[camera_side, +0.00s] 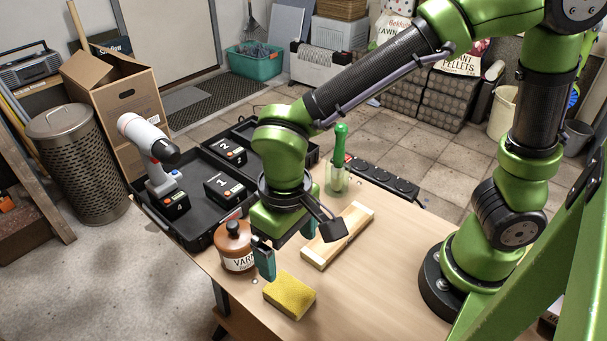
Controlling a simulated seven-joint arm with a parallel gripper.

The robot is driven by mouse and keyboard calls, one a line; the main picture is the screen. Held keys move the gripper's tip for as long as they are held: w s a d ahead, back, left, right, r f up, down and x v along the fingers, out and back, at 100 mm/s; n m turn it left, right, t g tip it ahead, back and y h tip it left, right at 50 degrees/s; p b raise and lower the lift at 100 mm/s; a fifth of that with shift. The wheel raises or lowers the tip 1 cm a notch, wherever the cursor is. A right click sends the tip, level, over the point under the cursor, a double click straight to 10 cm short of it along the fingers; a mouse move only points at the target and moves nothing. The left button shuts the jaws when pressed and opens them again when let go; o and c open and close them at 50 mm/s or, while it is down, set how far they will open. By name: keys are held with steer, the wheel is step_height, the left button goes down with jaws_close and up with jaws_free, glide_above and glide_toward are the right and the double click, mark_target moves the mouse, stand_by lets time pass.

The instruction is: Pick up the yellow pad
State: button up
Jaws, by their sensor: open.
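The yellow pad (290,295) lies flat on the wooden table, near its front edge. It is a rectangular, sponge-like block and nothing covers it. My gripper (286,243) is open above the table, up and behind the pad in the picture. Its near teal finger (264,259) hangs just above and left of the pad, and the other finger shows partly at the right. I see nothing between the fingers. The gripper looks apart from the pad.
A brown varnish jar (236,247) stands left of my gripper, very close to the near finger. A wooden block (338,238) lies behind the pad. A black case (196,236) with batteries and a drill (150,150) sits at the left. The table (385,290) is clear right of the pad.

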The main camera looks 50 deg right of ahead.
glide_above(289, 291)
steer(key=f, duration=0.6)
steer(key=shift+w+d+f, duration=0.1)
steer(key=shift+d+f, duration=0.05)
steer(key=shift+d, duration=0.15)
steer(key=shift+a+f, duration=0.2)
steer(key=shift+f, duration=1.1)
steer(key=shift+a+f, duration=0.15)
steer(key=shift+f, duration=1.15)
steer(key=c, duration=1.1)
step_height(289, 291, up, 10)
steer(key=shift+r, duration=0.1)
